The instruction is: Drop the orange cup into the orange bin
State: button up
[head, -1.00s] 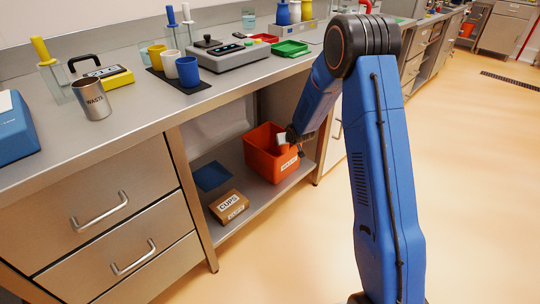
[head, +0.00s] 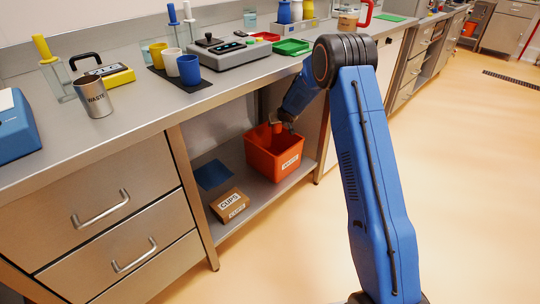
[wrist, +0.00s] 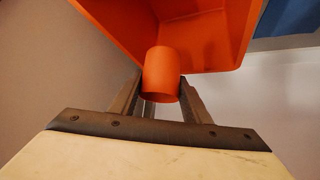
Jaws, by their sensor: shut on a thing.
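The orange bin (head: 268,160) stands on the lower shelf under the bench in the head view. It fills the top of the wrist view (wrist: 225,50). My gripper (head: 279,122) is at the bin's open top, toward its back. In the wrist view my gripper (wrist: 161,88) is shut on the orange cup (wrist: 162,70), one finger on each side. The cup overlaps the bin's near rim in that view, with its far end over the bin. In the head view the cup is small and hard to tell from the bin.
A cardboard box marked CUPS (head: 230,205) and a blue sheet (head: 213,174) lie on the shelf (head: 262,198) left of the bin. The benchtop (head: 140,110) hangs above, with a steel WASTE mug (head: 96,98) and blue, white and yellow cups.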

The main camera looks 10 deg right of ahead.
aim_at(277, 131)
jog(key=shift+f, duration=2.75)
jog(key=o, duration=1.2)
jog(key=v, duration=1.7)
jog(key=shift+s+r, duration=0.15)
jog(key=shift+r, duration=0.05)
